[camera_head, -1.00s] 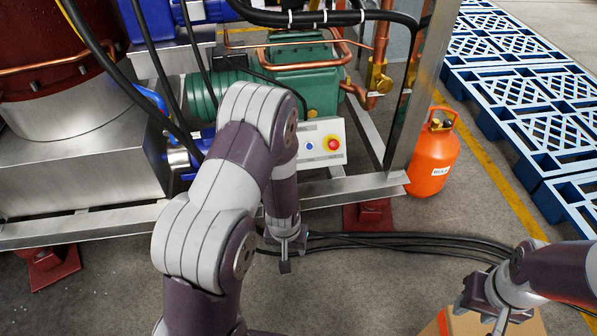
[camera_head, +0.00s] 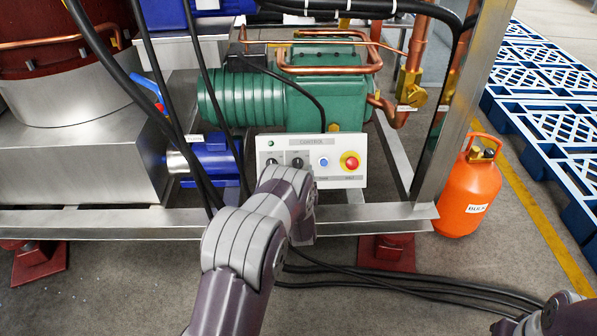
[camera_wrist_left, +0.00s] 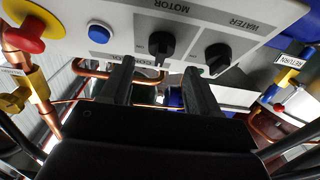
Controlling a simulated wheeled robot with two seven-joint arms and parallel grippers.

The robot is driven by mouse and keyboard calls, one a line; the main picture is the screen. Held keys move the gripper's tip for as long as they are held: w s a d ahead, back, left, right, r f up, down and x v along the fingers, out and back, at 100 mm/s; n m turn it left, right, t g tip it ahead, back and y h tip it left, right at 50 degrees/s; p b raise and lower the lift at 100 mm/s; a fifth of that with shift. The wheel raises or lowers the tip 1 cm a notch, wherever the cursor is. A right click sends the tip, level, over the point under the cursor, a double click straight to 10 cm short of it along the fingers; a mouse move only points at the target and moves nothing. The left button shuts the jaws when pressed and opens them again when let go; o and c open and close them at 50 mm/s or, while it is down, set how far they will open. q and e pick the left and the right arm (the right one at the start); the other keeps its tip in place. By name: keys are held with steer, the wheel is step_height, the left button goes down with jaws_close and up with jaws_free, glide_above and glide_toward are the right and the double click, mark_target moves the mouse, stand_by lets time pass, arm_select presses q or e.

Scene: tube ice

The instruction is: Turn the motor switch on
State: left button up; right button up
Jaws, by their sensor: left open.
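The motor switch (camera_head: 297,161) is a black rotary knob on the white control panel (camera_head: 325,178), between another black knob and a blue button. In the left wrist view, which is upside down, the motor switch (camera_wrist_left: 160,47) sits under the MOTOR label, beside the water switch (camera_wrist_left: 217,57). My left gripper (camera_wrist_left: 157,88) is open and empty; its two fingers point toward the panel, one on each side of the motor switch in the picture. In the head view my left arm hides its fingers. My right gripper (camera_head: 507,325) is at the bottom edge, its jaws cut off.
A red emergency button (camera_head: 350,161) is at the panel's right end. A metal frame rail (camera_head: 375,216) runs below the panel. A green compressor (camera_head: 325,95) and copper pipes stand behind. Black cables hang left of the panel; an orange cylinder (camera_head: 468,195) stands at right.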

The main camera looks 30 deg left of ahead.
mark_target(298, 163)
arm_select(q)
steer(key=x, duration=0.2)
steer(key=shift+w+a+f+b, duration=0.2)
steer(key=shift+w+b, duration=0.15)
steer(key=shift+b, duration=0.05)
steer(key=shift+w+a+r, duration=0.15)
steer(key=shift+w+r, duration=0.05)
steer(key=shift+w, duration=0.15)
arm_select(e)
steer(key=shift+f, duration=0.8)
arm_select(q)
steer(key=c, duration=1)
